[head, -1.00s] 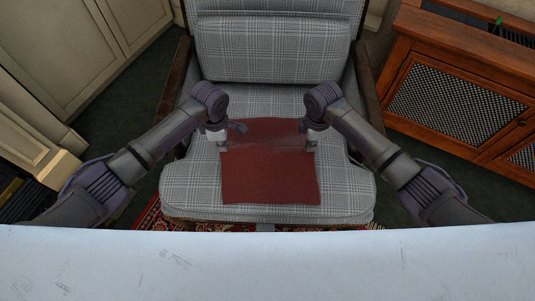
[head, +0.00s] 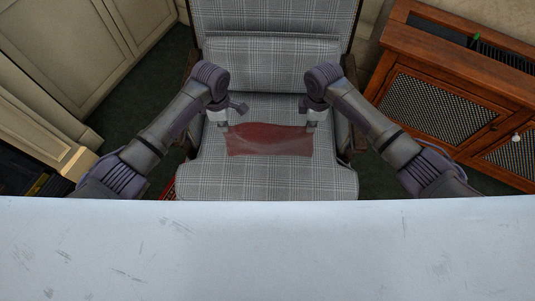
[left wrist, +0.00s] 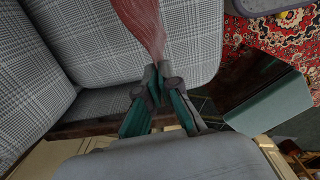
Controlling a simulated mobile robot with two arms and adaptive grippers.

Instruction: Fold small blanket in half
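The small blanket (head: 268,141) is dark red. In the head view it spans between my two grippers as a short, wide strip over the plaid chair seat (head: 255,178). My left gripper (head: 228,124) is at its upper left corner. The left wrist view shows that gripper (left wrist: 160,72) shut on a gathered end of the blanket (left wrist: 143,22). My right gripper (head: 310,127) is at the upper right corner and appears shut on it. Its fingertips are small in the head view. I cannot tell whether the lower edge rests on the seat.
The chair's back cushion (head: 271,62) stands behind the blanket, with dark wooden arms at both sides. A wooden cabinet with mesh doors (head: 437,103) is at right. Pale panelled cupboards (head: 60,60) are at left. The seat in front of the blanket is bare.

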